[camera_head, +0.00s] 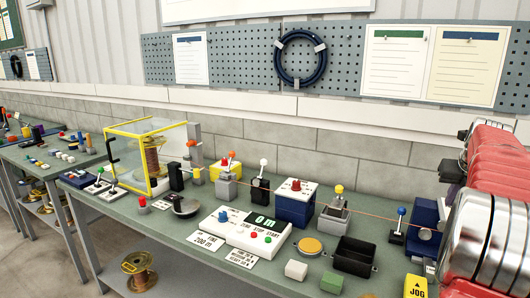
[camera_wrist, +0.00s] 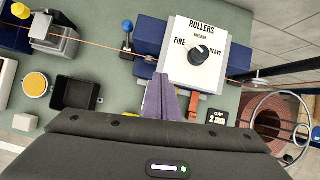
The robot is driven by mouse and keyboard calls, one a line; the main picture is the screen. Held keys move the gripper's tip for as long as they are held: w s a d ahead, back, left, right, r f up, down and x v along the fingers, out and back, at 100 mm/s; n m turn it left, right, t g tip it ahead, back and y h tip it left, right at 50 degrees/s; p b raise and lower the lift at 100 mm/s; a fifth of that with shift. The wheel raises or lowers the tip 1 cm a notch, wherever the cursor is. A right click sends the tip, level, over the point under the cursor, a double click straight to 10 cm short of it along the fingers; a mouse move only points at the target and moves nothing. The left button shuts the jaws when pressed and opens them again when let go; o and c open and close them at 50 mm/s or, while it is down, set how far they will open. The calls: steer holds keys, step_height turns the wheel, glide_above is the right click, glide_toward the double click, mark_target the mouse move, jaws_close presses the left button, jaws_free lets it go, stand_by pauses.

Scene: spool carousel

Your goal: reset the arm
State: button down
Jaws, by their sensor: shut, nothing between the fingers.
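My gripper (camera_wrist: 161,80) shows in the wrist view as two purple fingers closed together, with nothing held between them. It points down over the bench, with its tips in front of the white ROLLERS box (camera_wrist: 204,55) and its dark knob. I cannot tell how high above the bench the fingers are. In the head view my arm's red and silver links fill the right edge, and the gripper itself does not show there.
A black open bin (camera_head: 354,256), a blue-knobbed lever (camera_head: 399,226) and a counter box (camera_head: 240,228) stand on the green bench. A thin orange wire runs along it. A yellow-edged guard (camera_head: 150,158) stands at left. A wire-framed reel (camera_wrist: 278,122) is right of the fingers.

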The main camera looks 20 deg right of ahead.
steer(key=s+a+f+n+g+y, duration=0.1)
steer(key=s+a+f+n, duration=0.35)
steer(key=n, duration=0.85)
steer(key=w+a+f+n+y, duration=0.1)
steer(key=a+f+n, duration=0.1)
steer(key=a+n, duration=0.65)
steer(key=w+a+f+n, duration=0.1)
steer(key=w+a+n, duration=0.1)
steer(key=a+n, duration=0.65)
steer(key=s+a+n, duration=0.3)
steer(key=a+n, duration=0.1)
steer(key=a, duration=0.9)
steer(key=s+a+f+n+t+y, duration=0.1)
steer(key=s+a+n, duration=0.3)
steer(key=a, duration=0.8)
steer(key=s+a+n+t+y, duration=0.1)
steer(key=s+a+n, duration=0.2)
steer(key=a, duration=1)
steer(key=n, duration=0.3)
steer(key=shift+s+a+f, duration=0.2)
steer(key=shift+a, duration=0.15)
